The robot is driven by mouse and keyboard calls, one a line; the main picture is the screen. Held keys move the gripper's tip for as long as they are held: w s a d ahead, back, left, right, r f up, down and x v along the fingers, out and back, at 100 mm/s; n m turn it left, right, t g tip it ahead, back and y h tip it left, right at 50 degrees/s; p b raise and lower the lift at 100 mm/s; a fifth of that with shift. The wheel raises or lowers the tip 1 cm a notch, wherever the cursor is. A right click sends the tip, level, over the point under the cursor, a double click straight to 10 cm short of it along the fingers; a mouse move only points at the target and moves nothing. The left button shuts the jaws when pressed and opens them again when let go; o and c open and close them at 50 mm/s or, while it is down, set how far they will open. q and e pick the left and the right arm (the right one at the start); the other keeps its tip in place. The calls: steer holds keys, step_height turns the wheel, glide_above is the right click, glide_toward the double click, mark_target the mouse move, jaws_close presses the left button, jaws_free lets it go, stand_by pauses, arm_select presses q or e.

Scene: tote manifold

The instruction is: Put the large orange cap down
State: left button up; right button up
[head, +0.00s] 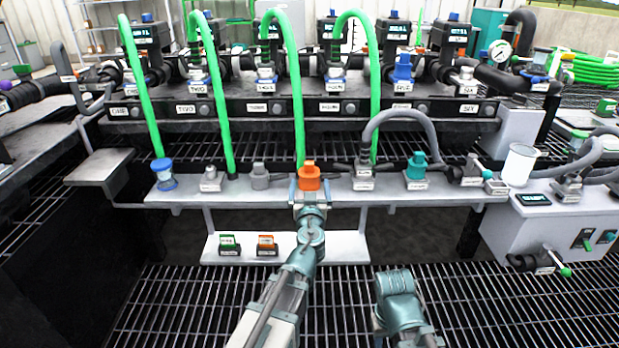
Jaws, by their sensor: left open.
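The large orange cap (309,178) stands upright at the middle of the light grey front shelf (240,196), in the row of caps and fittings. My left gripper (309,190) reaches it from the front, with its jaws open and a finger at either side of the cap. The cap's base is partly hidden by the gripper, so I cannot tell whether it touches the shelf. Part of my right arm shows at the lower right, but its gripper is not visible.
A grey cap (260,176) stands left of the orange one, and a grey hose fitting (363,178) stands close to its right. Green hoses (290,90) hang behind the row. A lower shelf (335,246) holds a small green box (229,244) and an orange box (267,245).

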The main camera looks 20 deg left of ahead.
arm_select(q)
steer(key=v, duration=0.3)
steer(key=shift+s+d, duration=0.1)
steer(key=shift+s, duration=0.25)
steer(key=s+d+f+g+y, duration=0.1)
steer(key=s+f+g, duration=0.4)
steer(key=f, duration=0.2)
steer(key=s+d+f+g, duration=0.1)
steer(key=s+f+g, duration=0.4)
steer(key=f, duration=0.3)
steer(key=s+d+f+m+g+h, duration=0.2)
steer(key=s+d+f+m+g, duration=0.1)
steer(key=s+d, duration=0.2)
steer(key=s+d+f+m+g+h, duration=0.2)
steer(key=s+d, duration=0.4)
steer(key=s, duration=0.3)
steer(key=f+m+g, duration=0.1)
steer(key=m+g, duration=0.1)
steer(key=shift+s+d+f+g+h, duration=0.25)
steer(key=shift+s+f+g+h, duration=0.05)
steer(key=shift+f+h, duration=0.1)
steer(key=shift+r, duration=0.1)
